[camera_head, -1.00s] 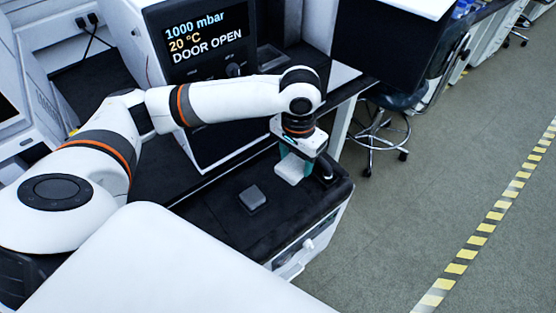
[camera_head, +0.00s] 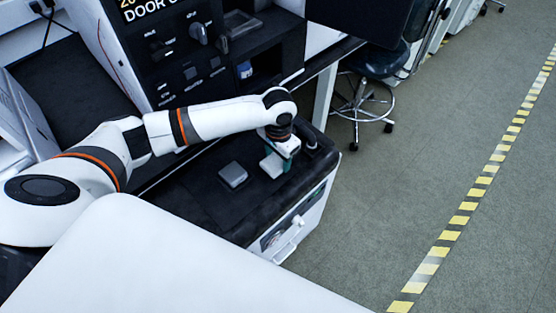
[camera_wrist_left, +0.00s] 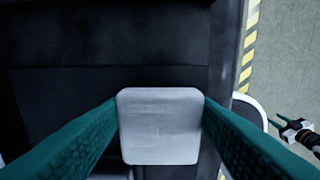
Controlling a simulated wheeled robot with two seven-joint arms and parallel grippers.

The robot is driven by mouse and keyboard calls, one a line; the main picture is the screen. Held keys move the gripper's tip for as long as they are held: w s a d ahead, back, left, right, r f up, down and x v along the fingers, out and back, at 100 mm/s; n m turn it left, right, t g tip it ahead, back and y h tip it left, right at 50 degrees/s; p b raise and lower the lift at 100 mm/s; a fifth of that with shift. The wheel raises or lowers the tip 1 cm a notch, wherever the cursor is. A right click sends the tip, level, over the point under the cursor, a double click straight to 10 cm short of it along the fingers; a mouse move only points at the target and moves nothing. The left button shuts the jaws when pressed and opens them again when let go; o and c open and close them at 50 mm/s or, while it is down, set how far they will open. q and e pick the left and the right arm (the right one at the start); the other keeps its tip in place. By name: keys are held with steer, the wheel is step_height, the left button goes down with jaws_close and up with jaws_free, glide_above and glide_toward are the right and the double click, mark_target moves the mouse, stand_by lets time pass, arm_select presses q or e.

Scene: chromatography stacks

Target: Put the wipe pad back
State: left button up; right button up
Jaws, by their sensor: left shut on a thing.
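The pale, flat, square wipe pad (camera_head: 271,165) is between the teal fingers of my left gripper (camera_head: 283,158), at the right end of the dark bench top. My left gripper is shut on it. In the left wrist view the pad (camera_wrist_left: 160,126) shows face-on, with one finger against each side. I cannot tell whether its underside touches the bench. A far smaller gripper with teal fingers, my right one (camera_wrist_left: 277,121), shows at the right edge of the left wrist view. Its fingers look apart and empty.
A grey square block (camera_head: 233,174) lies on the bench (camera_head: 195,195), left of the held pad. A small dark upright fitting (camera_head: 309,139) stands behind the gripper. A dark instrument front (camera_head: 190,60) rises behind. The bench drops to open floor on the right.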

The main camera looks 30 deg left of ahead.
mark_target(279, 159)
arm_select(q)
step_height(279, 159, down, 2)
arm_select(e)
steer(key=shift+d+f, duration=0.1)
steer(key=shift+d, duration=0.3)
arm_select(q)
steer(key=o, duration=0.9)
steer(key=shift+f, duration=0.1)
steer(key=shift+o, duration=0.2)
step_height(279, 159, up, 12)
steer(key=shift+p, duration=0.35)
arm_select(e)
steer(key=shift+a+r, duration=0.15)
steer(key=shift+r, duration=0.2)
